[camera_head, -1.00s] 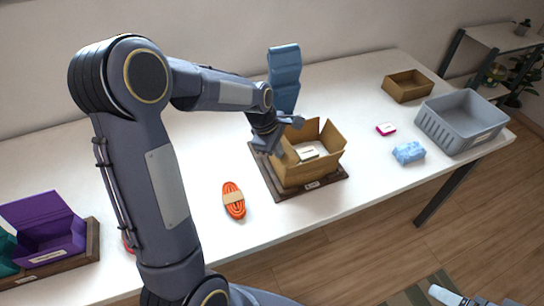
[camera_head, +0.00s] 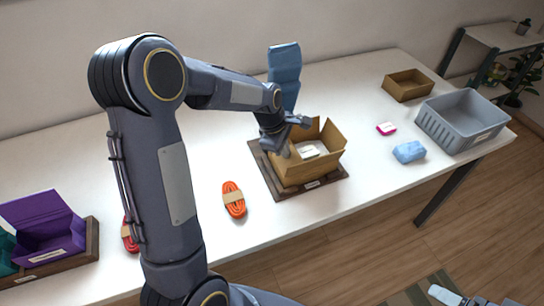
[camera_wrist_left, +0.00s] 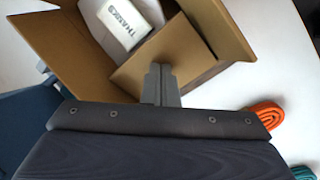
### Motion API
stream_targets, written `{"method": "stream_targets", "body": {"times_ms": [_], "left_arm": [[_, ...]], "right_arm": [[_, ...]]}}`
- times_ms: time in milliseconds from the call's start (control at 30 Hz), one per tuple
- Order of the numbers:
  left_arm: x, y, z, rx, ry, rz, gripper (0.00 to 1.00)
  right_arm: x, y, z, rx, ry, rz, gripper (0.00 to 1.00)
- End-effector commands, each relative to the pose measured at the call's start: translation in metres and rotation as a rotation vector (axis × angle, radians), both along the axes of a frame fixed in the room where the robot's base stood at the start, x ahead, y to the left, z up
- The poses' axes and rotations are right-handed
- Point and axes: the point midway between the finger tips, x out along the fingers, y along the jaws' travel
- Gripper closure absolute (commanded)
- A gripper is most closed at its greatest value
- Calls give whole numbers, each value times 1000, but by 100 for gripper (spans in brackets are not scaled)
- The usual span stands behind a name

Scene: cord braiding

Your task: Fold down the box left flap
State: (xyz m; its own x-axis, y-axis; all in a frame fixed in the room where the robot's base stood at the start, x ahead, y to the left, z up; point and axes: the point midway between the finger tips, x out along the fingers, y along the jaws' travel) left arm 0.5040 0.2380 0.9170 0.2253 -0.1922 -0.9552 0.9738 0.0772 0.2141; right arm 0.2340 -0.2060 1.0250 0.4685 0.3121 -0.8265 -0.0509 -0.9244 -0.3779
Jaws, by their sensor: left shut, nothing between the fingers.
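The open cardboard box (camera_head: 305,172) stands on a dark wooden board (camera_head: 268,178) at the middle of the table. Its far and right flaps stand up. In the left wrist view, the flap (camera_wrist_left: 165,55) nearest my fingers leans inward over part of the opening. A white packet with printed letters (camera_wrist_left: 122,22) lies inside. My left gripper (camera_head: 297,122) is shut and empty at the box's left side. In the left wrist view its fingers (camera_wrist_left: 160,85) overlap that flap's edge; whether they touch it is unclear. Part of my right arm shows at the bottom right.
An orange cord bundle (camera_head: 234,200) lies left of the box, with a red one (camera_head: 130,236) farther left. A blue upright object (camera_head: 284,75) stands behind the box. A grey bin (camera_head: 462,120), small carton (camera_head: 407,85), blue packet (camera_head: 409,152) and purple box (camera_head: 45,228) stand around.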

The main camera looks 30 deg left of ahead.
Motion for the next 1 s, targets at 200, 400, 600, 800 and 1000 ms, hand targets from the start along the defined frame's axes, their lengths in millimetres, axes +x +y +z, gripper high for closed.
{"method": "stream_targets", "body": {"times_ms": [200, 400, 600, 800, 1000], "left_arm": [[6, -6, -8, 0, 0, -1, 100], [6, -5, -7, 0, 0, 0, 100], [7, -6, -12, 0, 1, 0, 100], [7, -6, -12, 0, 1, 0, 100], [5, -5, -3, 1, 1, 0, 100]], "right_arm": [[0, 0, -4, 0, 0, 0, 19], [0, 0, -4, 0, 0, 0, 19], [0, 0, -7, 0, 0, 0, 19], [0, 0, -5, 0, 0, 0, 19], [0, 0, 2, 0, 0, 0, 19]]}}
